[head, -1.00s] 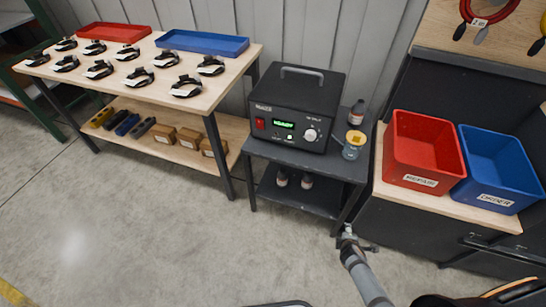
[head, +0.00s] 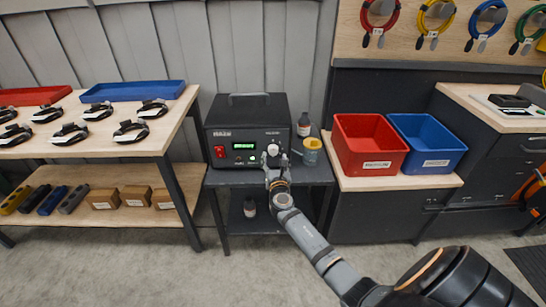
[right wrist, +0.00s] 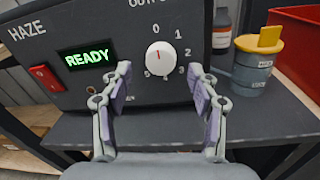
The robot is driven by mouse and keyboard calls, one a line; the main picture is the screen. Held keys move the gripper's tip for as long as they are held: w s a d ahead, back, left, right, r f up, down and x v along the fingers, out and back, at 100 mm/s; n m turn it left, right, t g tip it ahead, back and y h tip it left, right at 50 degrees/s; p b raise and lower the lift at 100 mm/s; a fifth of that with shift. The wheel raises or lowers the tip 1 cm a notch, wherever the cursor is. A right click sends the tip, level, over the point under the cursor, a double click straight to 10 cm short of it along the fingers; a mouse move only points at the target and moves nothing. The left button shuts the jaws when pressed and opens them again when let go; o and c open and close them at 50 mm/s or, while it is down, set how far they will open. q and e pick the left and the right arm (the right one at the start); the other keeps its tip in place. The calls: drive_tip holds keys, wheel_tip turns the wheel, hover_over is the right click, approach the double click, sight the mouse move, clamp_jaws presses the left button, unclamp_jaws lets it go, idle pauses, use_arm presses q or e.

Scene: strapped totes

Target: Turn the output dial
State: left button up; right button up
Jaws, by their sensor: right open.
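The black haze machine (head: 247,127) stands on a dark stand with its front towards me. In the right wrist view its green display (right wrist: 88,56) reads READY. The white output dial (right wrist: 162,59) has a red mark pointing up and slightly left, near the 0 on a printed scale. My right gripper (right wrist: 160,85) is open, with one finger on each side below the dial, and nothing is between them. In the head view the right gripper (head: 272,158) covers the dial. I cannot tell whether it touches the panel. My left gripper is not in view.
A grey jar with a yellow lid (head: 311,150) and a dark bottle (head: 303,124) stand right of the machine. A red switch (right wrist: 45,78) is left of the display. Red (head: 368,167) and blue (head: 444,162) bins stand further right.

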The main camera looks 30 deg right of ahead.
sight(274, 152)
drive_tip(key=x, duration=0.3)
drive_tip(key=shift+w+d, duration=0.1)
drive_tip(key=shift+w, duration=0.05)
drive_tip(key=shift+f+b, duration=0.1)
drive_tip(key=shift+b, duration=0.2)
drive_tip(key=c, duration=1.2)
